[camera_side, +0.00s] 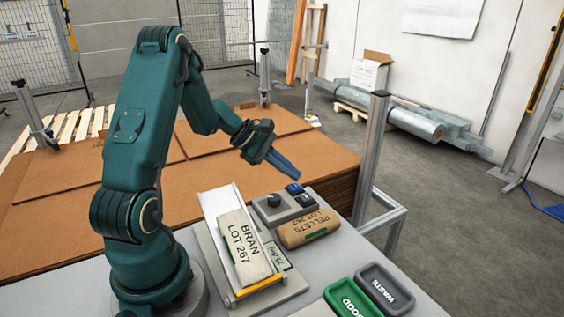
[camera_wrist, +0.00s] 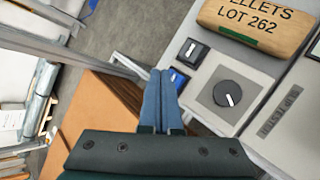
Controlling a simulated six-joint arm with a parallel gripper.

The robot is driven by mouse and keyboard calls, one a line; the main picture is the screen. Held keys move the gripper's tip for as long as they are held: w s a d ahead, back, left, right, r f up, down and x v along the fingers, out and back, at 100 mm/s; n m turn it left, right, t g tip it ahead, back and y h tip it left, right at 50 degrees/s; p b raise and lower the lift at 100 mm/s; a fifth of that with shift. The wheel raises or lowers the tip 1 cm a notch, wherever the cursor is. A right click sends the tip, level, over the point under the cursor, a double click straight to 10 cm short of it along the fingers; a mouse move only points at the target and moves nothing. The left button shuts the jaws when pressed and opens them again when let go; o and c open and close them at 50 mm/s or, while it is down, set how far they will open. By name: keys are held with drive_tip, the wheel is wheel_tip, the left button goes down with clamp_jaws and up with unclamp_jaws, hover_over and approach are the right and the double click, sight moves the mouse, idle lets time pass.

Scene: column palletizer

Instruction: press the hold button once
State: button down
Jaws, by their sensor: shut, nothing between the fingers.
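A grey control panel (camera_side: 290,212) carries a blue button (camera_side: 294,188), a dark button (camera_side: 306,201) and a black knob (camera_side: 273,200). The wrist view also shows the blue button (camera_wrist: 179,78), the dark button with a white mark (camera_wrist: 193,52) and the knob (camera_wrist: 228,94). I cannot read which button is hold. My gripper (camera_side: 297,178) is shut and empty, its blue fingers slanting down with the tips near the blue button. In the wrist view the fingertips (camera_wrist: 161,73) partly cover the blue button; I cannot tell whether they touch it.
A pellets bag (camera_side: 309,229) lies beside the panel. A bran bag (camera_side: 244,248) rests on a sloped white chute (camera_side: 213,207). Green (camera_side: 345,300) and grey (camera_side: 385,290) trays sit at the front right. A metal post (camera_side: 371,155) stands behind the panel, near stacked brown sheets (camera_side: 330,165).

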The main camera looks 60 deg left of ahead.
sight(290, 185)
drive_tip(key=shift+f, duration=0.15)
drive_tip(key=shift+f, duration=0.3)
drive_tip(key=shift+f, duration=0.55)
idle(0.8)
drive_tip(key=shift+r, duration=1)
drive_tip(key=shift+r, duration=0.1)
drive_tip(key=shift+r, duration=2.4)
